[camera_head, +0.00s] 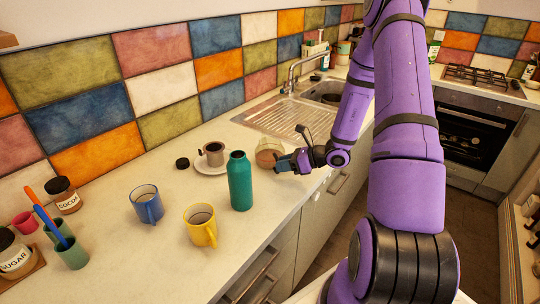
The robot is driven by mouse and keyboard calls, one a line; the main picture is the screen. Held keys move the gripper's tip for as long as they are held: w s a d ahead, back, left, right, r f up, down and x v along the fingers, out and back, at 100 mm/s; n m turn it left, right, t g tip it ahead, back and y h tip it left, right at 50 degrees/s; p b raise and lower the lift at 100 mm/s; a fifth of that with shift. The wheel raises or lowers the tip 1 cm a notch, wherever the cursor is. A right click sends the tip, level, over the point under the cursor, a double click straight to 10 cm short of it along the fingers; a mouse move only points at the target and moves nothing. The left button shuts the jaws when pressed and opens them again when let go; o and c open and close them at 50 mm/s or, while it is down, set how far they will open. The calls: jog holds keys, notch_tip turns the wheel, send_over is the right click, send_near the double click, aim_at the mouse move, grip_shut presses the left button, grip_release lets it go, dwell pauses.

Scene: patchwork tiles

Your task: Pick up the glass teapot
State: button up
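The glass teapot (267,151), see-through with a brownish tint, stands on the counter beside the sink's drainboard. It is small in view and its right side is partly hidden by my gripper. My gripper (291,146) is just right of the teapot, low over the counter's front part. Its two dark fingers look spread apart, one up and one toward the teapot, with nothing seen between them. I cannot tell whether the nearer finger touches the teapot.
A green bottle (240,181) stands close, left of and nearer than the teapot. The sink (327,92) lies behind. The counter's front edge runs below my gripper.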

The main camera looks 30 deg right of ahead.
grip_shut()
jog(key=shift+r, duration=0.2)
jog(key=shift+r, duration=1.25)
jog(key=s+d+r, duration=0.2)
jog(key=s+d, duration=0.1)
jog(key=s, duration=1.2)
jog(key=shift+s, duration=0.25)
